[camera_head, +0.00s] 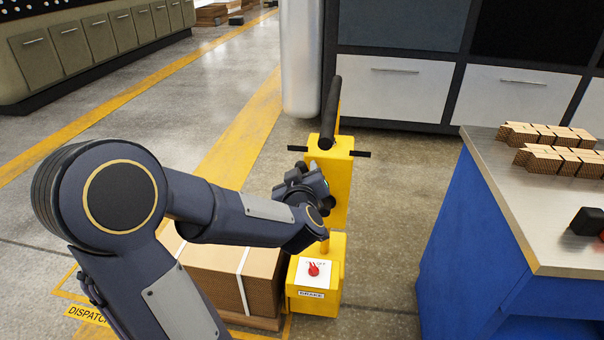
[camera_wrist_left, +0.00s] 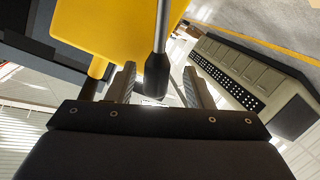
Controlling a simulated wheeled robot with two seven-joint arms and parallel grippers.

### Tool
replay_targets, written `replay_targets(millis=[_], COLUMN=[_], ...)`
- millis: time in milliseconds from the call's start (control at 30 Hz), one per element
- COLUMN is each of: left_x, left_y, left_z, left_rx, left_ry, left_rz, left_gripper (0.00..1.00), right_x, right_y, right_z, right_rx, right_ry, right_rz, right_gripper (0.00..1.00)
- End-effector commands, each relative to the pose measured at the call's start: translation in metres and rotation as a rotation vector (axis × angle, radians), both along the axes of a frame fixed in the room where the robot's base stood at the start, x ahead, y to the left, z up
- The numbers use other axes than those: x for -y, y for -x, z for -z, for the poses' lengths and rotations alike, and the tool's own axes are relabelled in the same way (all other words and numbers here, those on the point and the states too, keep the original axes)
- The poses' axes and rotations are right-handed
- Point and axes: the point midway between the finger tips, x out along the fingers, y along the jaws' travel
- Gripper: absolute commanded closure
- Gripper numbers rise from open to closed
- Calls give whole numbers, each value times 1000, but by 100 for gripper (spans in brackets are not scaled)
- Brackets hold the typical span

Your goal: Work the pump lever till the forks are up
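The yellow pump unit (camera_head: 342,185) stands upright in the middle of the head view, with a black bar (camera_head: 331,115) rising from its top. In the left wrist view, a lever (camera_wrist_left: 156,72) with a grey rod and black grip comes from the yellow body. My left gripper (camera_head: 322,192) is beside the unit's left face. In the wrist view its fingers stand apart, one on each side of the black grip, with visible gaps. The gripper hides this lever in the head view. The forks are not visible. My right gripper is not in view.
A strapped cardboard box (camera_head: 228,275) stands low behind my left arm. A yellow brake box (camera_head: 316,302) with a red knob (camera_head: 313,269) is below the gripper. A blue bench (camera_head: 470,245) with a metal top stands right. Open floor lies between unit and bench.

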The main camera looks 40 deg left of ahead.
Motion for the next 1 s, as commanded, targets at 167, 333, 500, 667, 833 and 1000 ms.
replay_targets(millis=[167, 333, 500, 667, 833, 1000], left_x=[0, 8, 27, 42, 49, 49], left_y=[0, 8, 31, 49, 59, 60], left_z=[-1, -5, -11, -14, -14, -13], left_rx=[1, 1, 1, 1, 0, 0], left_ry=[-2, -1, 0, 0, -1, -2], left_rz=[2, 4, 4, 4, 2, 1], left_gripper=[53, 53, 53, 53, 53, 53], right_x=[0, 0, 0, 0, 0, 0], right_y=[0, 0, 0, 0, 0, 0], right_z=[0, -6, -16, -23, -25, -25], right_rx=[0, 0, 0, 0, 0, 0], right_ry=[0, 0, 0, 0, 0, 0], right_rz=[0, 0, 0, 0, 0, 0], right_gripper=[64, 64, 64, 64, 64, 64])
